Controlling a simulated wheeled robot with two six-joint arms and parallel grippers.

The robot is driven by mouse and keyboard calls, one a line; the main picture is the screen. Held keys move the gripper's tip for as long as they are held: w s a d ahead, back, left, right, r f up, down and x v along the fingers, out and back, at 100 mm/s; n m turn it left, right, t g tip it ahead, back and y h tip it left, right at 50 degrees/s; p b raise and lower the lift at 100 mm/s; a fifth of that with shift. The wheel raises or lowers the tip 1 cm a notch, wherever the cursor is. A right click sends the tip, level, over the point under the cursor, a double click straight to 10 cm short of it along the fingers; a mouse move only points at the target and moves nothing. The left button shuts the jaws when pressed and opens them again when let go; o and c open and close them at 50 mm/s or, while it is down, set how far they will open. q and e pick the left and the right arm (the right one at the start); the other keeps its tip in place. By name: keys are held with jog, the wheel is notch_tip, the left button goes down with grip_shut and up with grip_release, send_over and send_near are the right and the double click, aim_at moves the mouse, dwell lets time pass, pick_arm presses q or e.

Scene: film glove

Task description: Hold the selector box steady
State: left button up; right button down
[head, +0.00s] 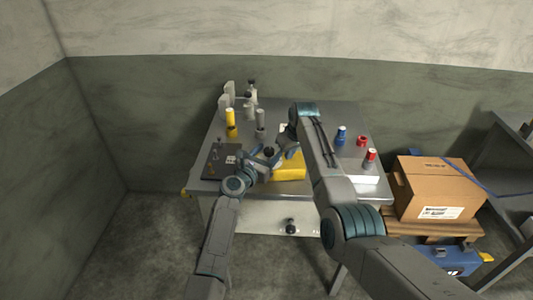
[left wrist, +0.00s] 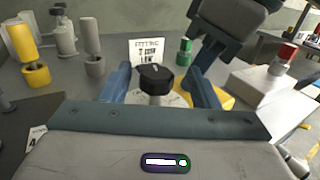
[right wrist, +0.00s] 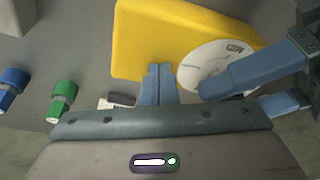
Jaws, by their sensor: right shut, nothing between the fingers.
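The yellow selector box (head: 289,172) lies on the grey table near its front edge. In the right wrist view the box (right wrist: 150,45) has a pale round dial plate (right wrist: 203,62) on it. A black knob (left wrist: 156,77) stands over the plate in the left wrist view. My left gripper (left wrist: 160,72) is open, its blue fingers on either side of the knob with a visible gap at each side. My right gripper (right wrist: 160,69) is shut and empty, its fingertips at the box's edge; I cannot tell whether they touch it. My right arm hides part of the table.
A yellow cylinder (head: 231,121) and a grey one (head: 260,122) stand at the left, near a dark mat (head: 216,168). Blue (head: 341,135) and red (head: 361,141) fittings and a white block (head: 363,178) are at the right. A printed card (left wrist: 147,50) stands behind the knob.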

pick_arm(q)
jog(key=shift+s+a, duration=0.1)
jog(key=shift+a, duration=0.05)
jog(key=v, duration=1.2)
